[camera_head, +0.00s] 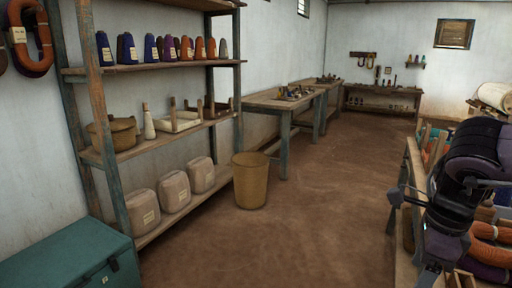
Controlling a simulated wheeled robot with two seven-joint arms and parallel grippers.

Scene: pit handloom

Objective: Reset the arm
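My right arm (468,165), dark grey and purple, is in view at the right edge. It is bent and reaches down over a wooden bench that holds coils of yarn. Its lower end is small and dark against the bench, and I cannot make out whether its gripper fingers are open or shut. I see nothing clearly held. My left arm and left gripper are not in view.
A wooden shelf (150,68) with yarn cones, a basket and wrapped bundles stands at the left. A teal chest (72,258) is at the lower left. A tan bin (250,181) stands by the shelf. Orange yarn coils (490,254) lie at right. The middle floor is clear.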

